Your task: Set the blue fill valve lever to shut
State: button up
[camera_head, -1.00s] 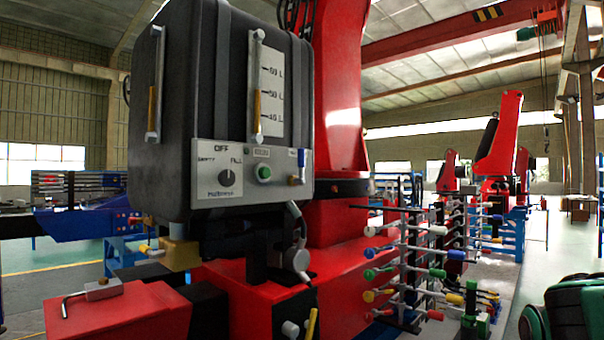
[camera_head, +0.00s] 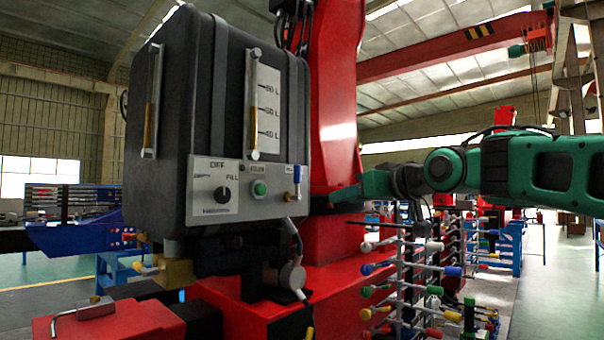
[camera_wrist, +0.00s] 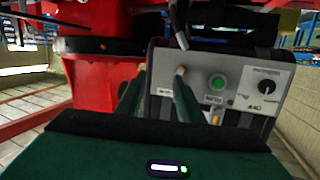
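The blue fill valve lever (camera_head: 297,174) is at the right end of the grey control panel (camera_head: 205,206) on the black tank. In the head view it stands upright, its blue grip above a brass valve body. My gripper (camera_head: 338,197) reaches in from the right at about the panel's height and is apart from the lever. In the wrist view the two green fingers of my gripper (camera_wrist: 158,95) stand apart with a gap between them, and the panel (camera_wrist: 243,70) lies beyond, upside down. No blue grip shows clearly there; a pale stub is beside the right finger.
A green button (camera_head: 259,188) and a black knob (camera_head: 222,194) sit left of the lever. The red crane column (camera_head: 335,110) rises just behind the tank. A rack of coloured levers (camera_head: 405,280) stands below my arm. A grey hose hangs under the panel.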

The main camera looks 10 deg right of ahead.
aim_at(300, 167)
jog(key=a+r+n+t+y, duration=0.1)
jog(key=a+r+n+y, duration=0.1)
jog(key=a+r, duration=0.35)
jog(key=x, duration=0.3)
jog(key=r+x, duration=0.1)
jog(key=x, duration=0.2)
jog(key=d+r+x, duration=0.1)
jog(key=x, duration=0.3)
jog(key=shift+w, duration=0.3)
jog(key=shift+c, duration=0.7)
jog(key=shift+a, duration=0.1)
grip_shut()
